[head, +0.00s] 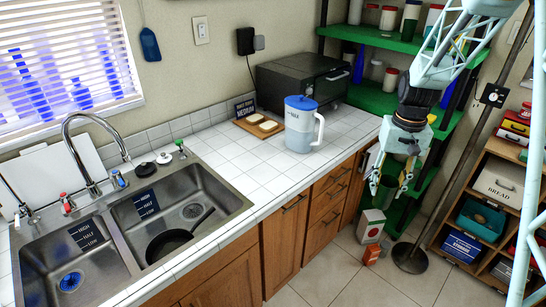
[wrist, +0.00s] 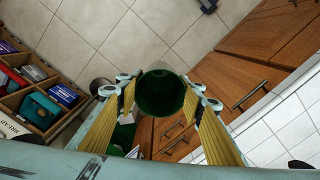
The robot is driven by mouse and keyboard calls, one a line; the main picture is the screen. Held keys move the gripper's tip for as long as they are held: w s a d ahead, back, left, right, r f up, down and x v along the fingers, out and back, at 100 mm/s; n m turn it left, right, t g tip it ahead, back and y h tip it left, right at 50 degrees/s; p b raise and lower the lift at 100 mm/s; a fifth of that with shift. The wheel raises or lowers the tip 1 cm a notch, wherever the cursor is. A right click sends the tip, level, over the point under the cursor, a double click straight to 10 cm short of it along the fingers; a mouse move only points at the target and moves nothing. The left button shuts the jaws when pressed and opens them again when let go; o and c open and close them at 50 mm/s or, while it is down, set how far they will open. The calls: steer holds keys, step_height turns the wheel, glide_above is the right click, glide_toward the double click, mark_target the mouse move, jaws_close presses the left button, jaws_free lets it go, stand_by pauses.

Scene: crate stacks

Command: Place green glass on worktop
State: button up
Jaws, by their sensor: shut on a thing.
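The green glass (wrist: 161,92) is dark green and sits between my fingers in the wrist view, seen from its open end. My gripper (head: 390,188) is shut on it, hanging over the floor to the right of the worktop's end. In the head view I cannot clearly tell the glass from the green shelving behind it. The worktop (head: 248,172) is white tile over wooden drawers; its edge also shows at the lower right of the wrist view (wrist: 282,128).
A blue-lidded pitcher (head: 300,125) stands on the worktop before a dark oven (head: 300,82). The sink (head: 190,208) holds a black pan. Green shelving (head: 375,97) stands at the back right. Tiles left and in front of the pitcher are clear.

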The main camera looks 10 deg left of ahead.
steer(key=s+a+n+p, duration=0.3)
steer(key=a, duration=1)
steer(key=s+a+r+n+p, duration=0.1)
steer(key=s+a+n+p, duration=0.2)
steer(key=a, duration=1)
steer(key=s+a+r+n+p, duration=0.1)
steer(key=s+a+n+p, duration=0.3)
steer(key=a, duration=1)
steer(key=shift+n+p, duration=0.4)
steer(key=shift+w+a, duration=0.1)
steer(key=shift+a, duration=0.05)
steer(key=p, duration=0.2)
glide_above(255, 181)
steer(key=f, duration=0.1)
steer(key=shift+f, duration=0.2)
steer(key=shift+f+p, duration=0.45)
steer(key=shift+f, duration=1.3)
steer(key=shift+f, duration=0.2)
